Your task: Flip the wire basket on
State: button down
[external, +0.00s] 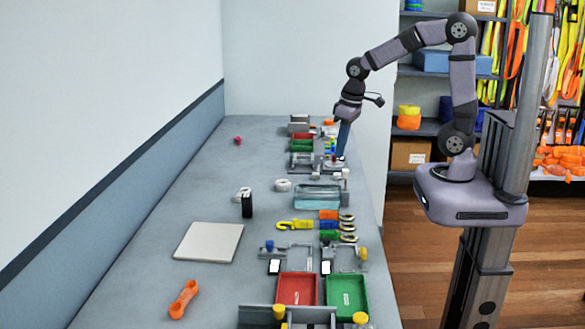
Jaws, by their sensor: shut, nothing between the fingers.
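I cannot make out a wire basket in the external view; the items on the bench are too small to tell. My gripper (339,157) points down at the far right part of the grey bench (150,225). It is shut, with nothing seen held. Its tip is just above or touching a small pale fixture (334,164); I cannot tell which. A grey metal frame (301,160) stands to the left of the tip, with small red and green trays (302,145) behind it.
A clear bluish box (317,197) and coloured straps (310,225) lie nearer. Red (297,289) and green (347,295) trays stand at the front. A pale board (209,242) and an orange tool (184,299) lie left. The bench's left side is mostly free.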

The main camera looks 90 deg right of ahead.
notch_tip(320, 180, up, 8)
jog(key=w+d+n, duration=0.1)
jog(key=w+d, duration=0.1)
jog(key=w, duration=0.1)
notch_tip(320, 180, up, 2)
jog(key=n+g, duration=0.2)
jog(key=n, duration=0.1)
send_over(346, 170)
jog(key=shift+w+y, duration=0.25)
jog(key=shift+y, duration=0.15)
jog(key=shift+f, duration=0.1)
notch_tip(346, 170, down, 14)
jog(key=shift+s+r+p, duration=0.1)
jog(key=shift+p, duration=1.15)
notch_tip(346, 170, down, 5)
jog(key=b, duration=0.3)
jog(key=shift+r, duration=0.15)
jog(key=shift+s+a, duration=0.1)
